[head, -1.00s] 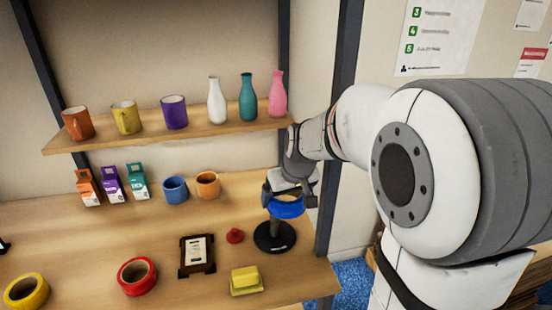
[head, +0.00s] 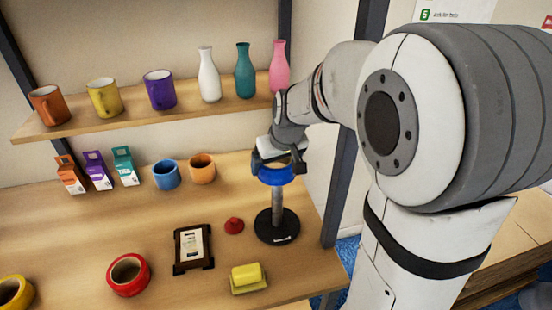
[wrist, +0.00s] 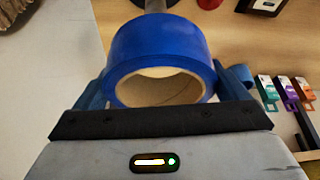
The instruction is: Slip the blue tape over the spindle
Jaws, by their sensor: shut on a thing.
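My gripper (head: 277,163) is shut on the blue tape (head: 277,175), with a finger on each side of the roll. In the wrist view the blue tape (wrist: 160,45) fills the space between the fingers, its cardboard core facing the camera. The spindle (head: 278,207) is a grey upright post on a round black base, standing on the lower shelf. In the head view the tape is at the top of the post, well above the base. The post's tip is hidden, so I cannot tell whether it is inside the ring. A bit of post shows beyond the tape in the wrist view (wrist: 155,5).
Left of the spindle are a small red knob (head: 234,226), a framed card (head: 193,248), a yellow block (head: 247,278) and red tape (head: 128,275). Blue (head: 166,175) and orange (head: 202,167) cups stand behind. The upper shelf (head: 140,121) holds mugs and bottles. A dark shelf post (head: 342,180) is at right.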

